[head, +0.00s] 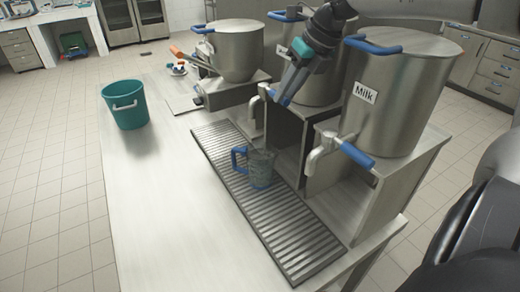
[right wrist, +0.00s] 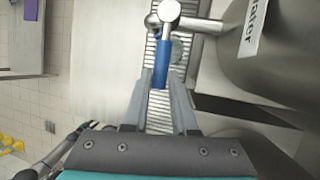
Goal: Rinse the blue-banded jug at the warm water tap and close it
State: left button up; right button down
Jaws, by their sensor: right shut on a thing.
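The jug (head: 262,169), see-through with a blue handle (head: 239,158), stands upright on the drip grate below the middle tank's tap. In the right wrist view a small part of a see-through round shape shows behind the tap. My right gripper (head: 279,98) is shut on the blue lever (right wrist: 161,62) of the tap on the tank labelled Water (right wrist: 256,22). The lever sits between the two fingers. I cannot tell whether water is running. My left gripper is not in view.
The drip grate (head: 295,238) runs along the steel counter (head: 155,200). A Milk tank (head: 405,95) with its own blue-levered tap stands at right. A steel hopper (head: 235,52) stands at left. A teal bucket (head: 125,105) is on the counter's left, with clear counter in front.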

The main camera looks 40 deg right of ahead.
jog(key=c, duration=1.1)
grip_release()
jog(key=shift+d+r, duration=0.1)
jog(key=shift+d, duration=0.2)
jog(key=o, duration=0.3)
jog(key=shift+d, duration=0.2)
jog(key=shift+o, duration=0.9)
jog(key=shift+a, duration=0.1)
jog(key=v, duration=1.5)
jog(key=shift+s, duration=0.1)
